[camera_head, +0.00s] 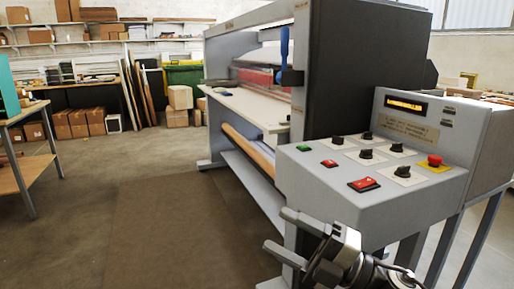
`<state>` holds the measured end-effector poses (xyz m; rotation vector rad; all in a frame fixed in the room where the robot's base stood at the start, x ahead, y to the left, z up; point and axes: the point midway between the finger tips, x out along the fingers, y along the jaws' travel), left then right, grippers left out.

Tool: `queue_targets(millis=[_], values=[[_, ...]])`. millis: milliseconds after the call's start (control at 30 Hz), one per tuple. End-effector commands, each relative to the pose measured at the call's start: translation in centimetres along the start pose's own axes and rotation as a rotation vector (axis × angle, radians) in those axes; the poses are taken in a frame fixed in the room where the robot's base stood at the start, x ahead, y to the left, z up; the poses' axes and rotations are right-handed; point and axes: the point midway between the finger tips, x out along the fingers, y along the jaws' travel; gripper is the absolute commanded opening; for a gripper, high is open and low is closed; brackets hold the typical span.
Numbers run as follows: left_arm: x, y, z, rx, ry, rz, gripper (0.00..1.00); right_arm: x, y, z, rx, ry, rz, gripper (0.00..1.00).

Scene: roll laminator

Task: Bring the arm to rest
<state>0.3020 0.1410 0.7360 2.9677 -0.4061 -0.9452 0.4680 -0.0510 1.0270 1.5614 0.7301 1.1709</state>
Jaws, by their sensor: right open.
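My right gripper (279,233) is in the lower middle of the head view, its two grey fingers pointing left and spread apart. It is open with nothing between the fingers. It is in front of the lower front of the laminator's control panel (372,200). The panel has several black knobs, a green button, red switches (364,184) and a red mushroom button (435,160) on a yellow plate. My left gripper is not in view.
The grey roll laminator (340,70) fills the right side, with a white feed table (245,107) and a brown roll (250,147) below it. A wooden workbench (30,113) stands at the left edge. Boxes and shelves line the back wall. The brown floor at centre left is clear.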

Motion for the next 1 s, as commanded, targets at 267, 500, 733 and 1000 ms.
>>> queue_targets(millis=[267,500,733,1000], values=[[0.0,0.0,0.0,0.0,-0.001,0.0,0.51,-10.0,-10.8,-0.3,0.81,-0.742,0.197,0.62],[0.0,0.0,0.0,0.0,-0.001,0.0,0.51,-19.8,-20.2,-7.3,1.334,-1.245,0.165,0.62],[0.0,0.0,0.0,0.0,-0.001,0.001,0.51,-23.0,-23.0,-11.6,1.519,-1.414,0.126,0.62],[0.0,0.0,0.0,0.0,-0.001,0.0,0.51,-23.1,-23.1,-11.7,1.526,-1.42,0.123,0.62]])
